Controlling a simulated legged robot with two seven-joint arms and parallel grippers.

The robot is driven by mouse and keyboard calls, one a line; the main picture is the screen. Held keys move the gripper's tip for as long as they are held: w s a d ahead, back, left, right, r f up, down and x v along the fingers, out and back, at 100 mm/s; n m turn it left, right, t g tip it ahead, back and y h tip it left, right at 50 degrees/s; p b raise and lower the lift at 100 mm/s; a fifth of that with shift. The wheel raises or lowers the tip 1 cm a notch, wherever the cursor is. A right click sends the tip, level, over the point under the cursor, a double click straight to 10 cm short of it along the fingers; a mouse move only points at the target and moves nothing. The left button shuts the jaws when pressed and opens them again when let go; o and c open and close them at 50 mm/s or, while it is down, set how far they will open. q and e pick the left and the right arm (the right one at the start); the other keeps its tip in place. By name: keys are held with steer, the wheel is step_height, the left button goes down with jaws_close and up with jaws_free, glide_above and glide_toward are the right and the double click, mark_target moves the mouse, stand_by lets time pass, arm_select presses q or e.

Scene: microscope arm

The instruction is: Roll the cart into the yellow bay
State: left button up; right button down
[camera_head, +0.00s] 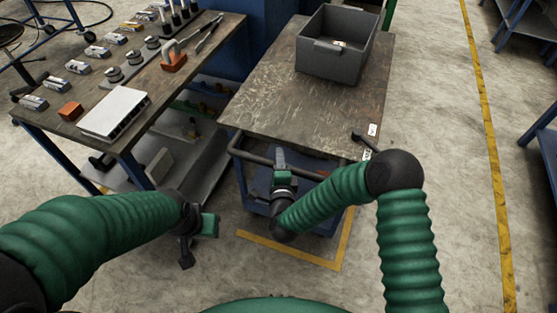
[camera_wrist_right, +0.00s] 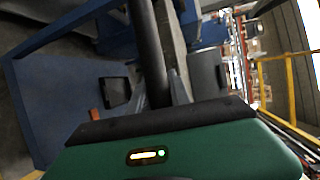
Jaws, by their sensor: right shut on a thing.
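The cart (camera_head: 265,105) has a worn wooden top, a blue lower frame and a dark push handle (camera_head: 255,159) along its near side. My right gripper (camera_head: 281,160) is shut on the handle; in the right wrist view the dark bar (camera_wrist_right: 150,55) runs into the jaws. Yellow floor lines (camera_head: 290,250) mark a bay corner at the near right of the cart. The cart's near lower edge appears inside these lines; the rest of the outline is hidden. My left gripper (camera_head: 187,252) hangs left of the cart, apart from the handle; its jaw opening is unclear.
A grey bin (camera_head: 335,60) sits on the cart. A workbench (camera_head: 60,122) with tools, small parts and a white box (camera_head: 114,112) stands close on the left. Clear floor lies right of the cart, up to a long yellow line (camera_head: 489,150); blue benches stand beyond it.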

steer(key=shift+s+f, duration=0.1)
steer(key=shift+f, duration=0.15)
steer(key=c, duration=1.5)
jaws_free()
steer(key=o, duration=0.3)
steer(key=shift+w, duration=0.2)
steer(key=shift+s+r, duration=0.15)
steer(key=s+d+r+p, duration=0.1)
steer(key=s+r, duration=0.2)
steer(key=s, duration=1.3)
steer(key=shift+d, duration=0.2)
